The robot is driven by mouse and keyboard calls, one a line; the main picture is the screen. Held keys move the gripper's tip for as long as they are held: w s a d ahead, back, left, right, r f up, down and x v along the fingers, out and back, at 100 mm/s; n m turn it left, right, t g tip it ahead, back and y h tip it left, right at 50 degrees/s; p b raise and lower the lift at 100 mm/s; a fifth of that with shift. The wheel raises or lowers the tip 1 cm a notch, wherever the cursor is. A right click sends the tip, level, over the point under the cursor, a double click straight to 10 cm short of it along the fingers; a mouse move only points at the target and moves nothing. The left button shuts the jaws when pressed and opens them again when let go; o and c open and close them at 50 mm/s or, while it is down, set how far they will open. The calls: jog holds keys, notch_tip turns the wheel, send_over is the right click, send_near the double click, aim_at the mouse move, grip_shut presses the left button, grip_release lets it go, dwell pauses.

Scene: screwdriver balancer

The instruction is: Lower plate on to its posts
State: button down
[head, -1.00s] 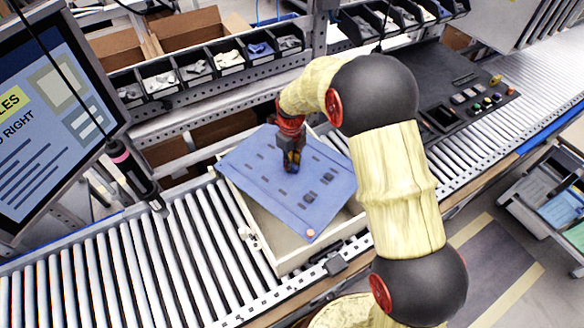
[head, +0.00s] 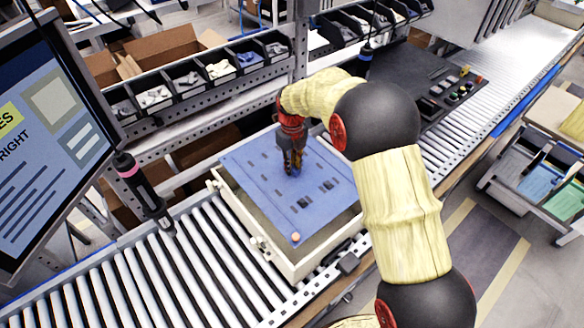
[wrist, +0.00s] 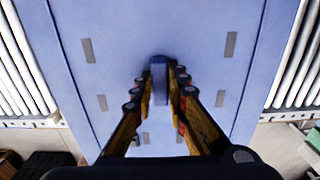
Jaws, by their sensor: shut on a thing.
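The blue plate (head: 258,190) with dark slots lies over the open cream box (head: 292,268) on the roller conveyor, in the head view. My gripper (head: 292,172) is above the plate's middle, pointing down. In the wrist view my gripper (wrist: 160,98) is shut on a small blue upright tab (wrist: 158,68) of the plate. The plate looks roughly level with the box rim and turned nearly in line with it. A gap shows along the front edge, where a small pinkish knob (head: 295,237) sits by the plate's corner. The posts under the plate are hidden.
A hanging screwdriver (head: 146,195) is left of the box. A screen (head: 45,140) stands at the far left. Small-parts bins (head: 190,80) line the back shelf. A dark control panel (head: 430,80) is at the right. Free rollers (head: 110,270) lie left of the box.

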jog(key=shift+f+b, duration=6)
jog(key=shift+f, duration=4.6)
jog(key=shift+f, duration=0.4)
jog(key=shift+w, duration=0.15)
jog(key=c, duration=2.1)
grip_release()
jog(key=o, duration=0.4)
jog(key=shift+d+f, duration=0.1)
notch_tip(320, 180, up, 12)
